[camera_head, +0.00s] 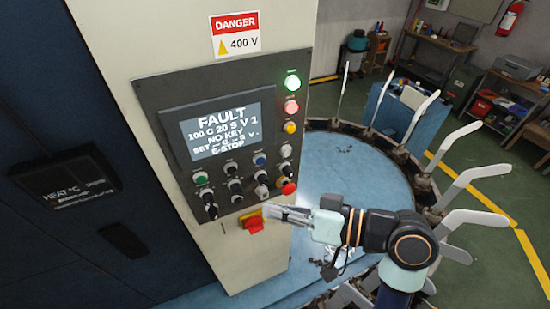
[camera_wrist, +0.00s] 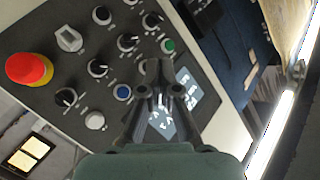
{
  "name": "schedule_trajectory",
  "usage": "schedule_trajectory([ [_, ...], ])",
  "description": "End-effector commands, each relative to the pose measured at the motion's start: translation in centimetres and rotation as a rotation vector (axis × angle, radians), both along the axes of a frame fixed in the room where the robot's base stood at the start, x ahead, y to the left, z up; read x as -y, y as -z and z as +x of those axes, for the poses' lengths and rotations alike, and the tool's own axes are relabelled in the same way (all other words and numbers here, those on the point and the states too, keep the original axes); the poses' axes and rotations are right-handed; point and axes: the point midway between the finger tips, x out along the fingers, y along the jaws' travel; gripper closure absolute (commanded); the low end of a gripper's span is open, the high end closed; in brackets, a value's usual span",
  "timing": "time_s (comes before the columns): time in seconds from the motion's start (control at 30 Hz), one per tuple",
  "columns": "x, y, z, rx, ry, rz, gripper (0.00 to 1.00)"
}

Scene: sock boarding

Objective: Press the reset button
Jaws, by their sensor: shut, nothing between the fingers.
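The control panel (camera_head: 228,88) carries several buttons and knobs; their labels are too small to read, so I cannot tell which is marked reset. A blue button (camera_head: 259,159) sits mid-panel and also shows in the wrist view (camera_wrist: 122,92). A white button (camera_head: 286,150) is right of it; the wrist view also shows a white button (camera_wrist: 95,120). A green button (camera_head: 200,177) is at the left. My gripper (camera_head: 270,211) is shut and empty, by the panel's lower right. In the wrist view its fingertips (camera_wrist: 158,66) overlap the panel between the blue and green buttons; any contact is unclear.
The screen (camera_head: 226,130) reads FAULT, NO KEY and E-STOP. A red emergency-stop button (camera_head: 288,187) and a red switch on yellow (camera_head: 254,223) are close to my gripper. A round blue table (camera_head: 360,180) ringed with upright white forms (camera_head: 421,118) stands right of the cabinet.

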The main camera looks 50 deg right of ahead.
Motion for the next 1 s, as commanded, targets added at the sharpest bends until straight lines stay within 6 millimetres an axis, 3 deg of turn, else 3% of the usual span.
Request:
schedule_trajectory([
  [0.2, 1.5, -1.0, -1.7, 0.032, -0.009, 0.03, 1.0],
  [0.57, 1.6, -1.0, -1.5, 0.033, -0.01, 0.03, 1.0],
  [1.0, 3.8, -0.9, 3.6, 0.033, -0.011, 0.028, 1.0],
])
